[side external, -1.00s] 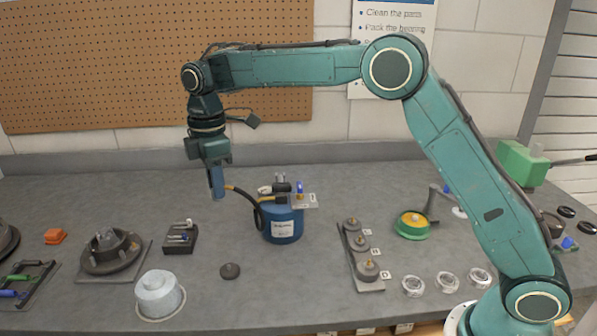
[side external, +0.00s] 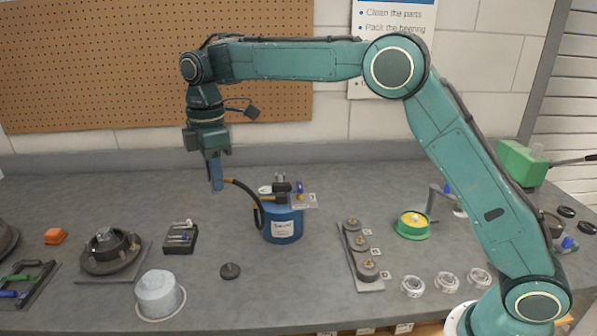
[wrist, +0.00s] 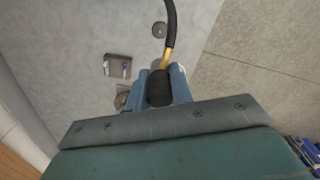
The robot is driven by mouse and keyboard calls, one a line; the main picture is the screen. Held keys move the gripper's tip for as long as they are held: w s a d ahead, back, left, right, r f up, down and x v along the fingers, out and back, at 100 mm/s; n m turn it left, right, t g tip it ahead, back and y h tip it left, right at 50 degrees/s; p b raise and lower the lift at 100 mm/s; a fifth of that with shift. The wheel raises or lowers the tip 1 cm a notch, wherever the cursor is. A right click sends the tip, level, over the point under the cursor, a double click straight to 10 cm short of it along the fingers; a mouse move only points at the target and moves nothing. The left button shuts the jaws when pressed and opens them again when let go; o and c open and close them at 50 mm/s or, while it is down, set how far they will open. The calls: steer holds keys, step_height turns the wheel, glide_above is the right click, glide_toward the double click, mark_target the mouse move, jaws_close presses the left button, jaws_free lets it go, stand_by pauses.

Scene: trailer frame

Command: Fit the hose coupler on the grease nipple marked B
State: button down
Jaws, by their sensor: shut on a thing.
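In the wrist view the dark coupler (wrist: 160,88) sits between the two blue fingers, with a brass end (wrist: 167,58) and the black hose (wrist: 171,25) leading away. The hose (side external: 251,193) arcs down to the pump. Several grease nipples with brass tips stand in a row on a grey plate (side external: 369,284) right of the pump, each beside a small white tag. The middle nipple (side external: 361,241) has a tag whose letter is too small to read.
A small bracket (side external: 304,202) with a blue part and tag stands by the pump top. A green-rimmed dish (side external: 412,233) and several clear round parts (side external: 448,282) lie right of the plate.

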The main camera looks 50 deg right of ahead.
steer(key=shift+r, duration=0.7)
steer(key=shift+r, duration=0.15)
steer(key=shift+r, duration=2.45)
steer(key=s+d+r, duration=0.1)
steer(key=s+d, duration=0.3)
steer(key=d, duration=0.4)
steer(key=s+d, duration=0.3)
steer(key=d, duration=0.5)
steer(key=s+d+f, duration=0.1)
steer(key=s+d, duration=0.9)
steer(key=s, duration=0.3)
steer(key=shift+n, duration=0.3)
steer(key=shift+w+a+f, duration=0.1)
steer(key=shift+a+f, duration=0.05)
steer(key=shift+f, duration=4.45)
steer(key=shift+a+f, duration=0.1)
steer(key=shift+f, duration=4.5)
steer(key=shift+f, duration=0.15)
